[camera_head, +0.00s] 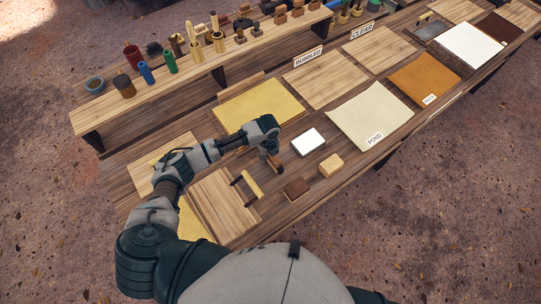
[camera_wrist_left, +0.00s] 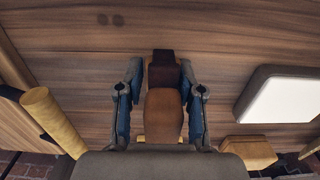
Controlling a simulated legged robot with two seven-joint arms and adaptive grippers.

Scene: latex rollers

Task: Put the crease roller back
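My left gripper (camera_head: 268,152) is low over the workbench in the head view. In the left wrist view its two fingers (camera_wrist_left: 161,82) stand apart, one on each side of a brown wooden tool (camera_wrist_left: 163,112) with a dark head, likely the crease roller. Strips of bench show between the fingers and the tool, so the gripper looks open around it. The tool (camera_head: 271,162) also shows below the gripper in the head view, partly covered. My right gripper is not in view.
A yellow roller (camera_wrist_left: 52,120) lies left in the wrist view. A white block (camera_head: 308,141), a cream block (camera_head: 331,165) and a brown block (camera_head: 296,188) sit nearby. A raised shelf (camera_head: 190,85) holding several tools runs along the back. Flat sheets and boards cover the bench's right.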

